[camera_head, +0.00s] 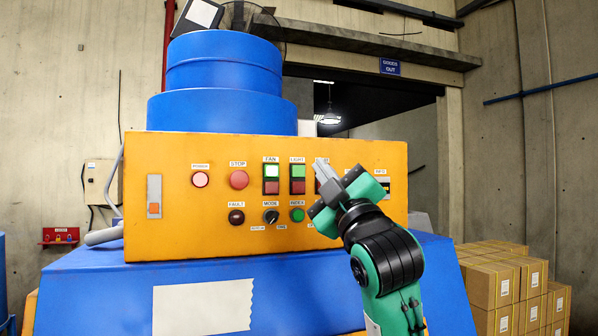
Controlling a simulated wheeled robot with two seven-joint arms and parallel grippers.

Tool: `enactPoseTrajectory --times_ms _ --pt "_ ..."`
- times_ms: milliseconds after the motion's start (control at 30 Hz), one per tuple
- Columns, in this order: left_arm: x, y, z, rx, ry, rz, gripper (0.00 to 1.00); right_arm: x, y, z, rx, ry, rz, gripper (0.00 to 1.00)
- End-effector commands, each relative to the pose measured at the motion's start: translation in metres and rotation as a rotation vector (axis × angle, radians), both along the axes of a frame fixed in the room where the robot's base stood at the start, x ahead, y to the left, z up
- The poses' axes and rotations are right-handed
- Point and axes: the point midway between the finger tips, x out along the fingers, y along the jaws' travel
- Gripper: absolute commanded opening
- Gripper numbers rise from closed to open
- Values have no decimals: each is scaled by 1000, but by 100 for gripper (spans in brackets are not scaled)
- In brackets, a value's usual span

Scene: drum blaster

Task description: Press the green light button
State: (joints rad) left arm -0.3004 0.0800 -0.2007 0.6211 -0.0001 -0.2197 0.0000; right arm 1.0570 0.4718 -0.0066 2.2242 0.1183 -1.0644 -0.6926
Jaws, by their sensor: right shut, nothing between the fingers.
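The green light button (298,171) is the upper half of a two-part switch under the "LIGHT" label on the yellow control panel (150,240). A red button (298,187) sits directly below it. My right gripper (322,168) is shut and empty, in front of the panel just right of the light switch. Its fingertips point up and left and overlap the neighbouring red button in the picture. I cannot tell whether they touch the panel. The green light button is not covered. My left gripper is not in view.
The fan switch (271,171), with a pale lit upper half, is left of the light switch. A red stop button (239,180) and a mode knob (271,217) are nearby. The blue machine housing (100,290) slopes out below the panel. Cardboard boxes (495,285) stand at right.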

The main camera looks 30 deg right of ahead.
Motion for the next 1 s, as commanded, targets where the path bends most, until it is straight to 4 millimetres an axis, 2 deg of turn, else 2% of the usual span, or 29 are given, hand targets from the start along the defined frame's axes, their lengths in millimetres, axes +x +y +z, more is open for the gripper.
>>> enactPoseTrajectory --times_ms 167,367,567,800,1000 --pt "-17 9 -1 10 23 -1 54 2 0 -1 1 2 1 0" --pt "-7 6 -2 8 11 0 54 17 -4 -1 3 3 2 0" --pt "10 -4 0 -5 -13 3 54 45 -11 -1 4 5 1 0" --pt "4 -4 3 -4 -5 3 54 73 -18 0 2 4 0 0" --pt "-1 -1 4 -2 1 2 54 85 -20 0 1 2 1 0"
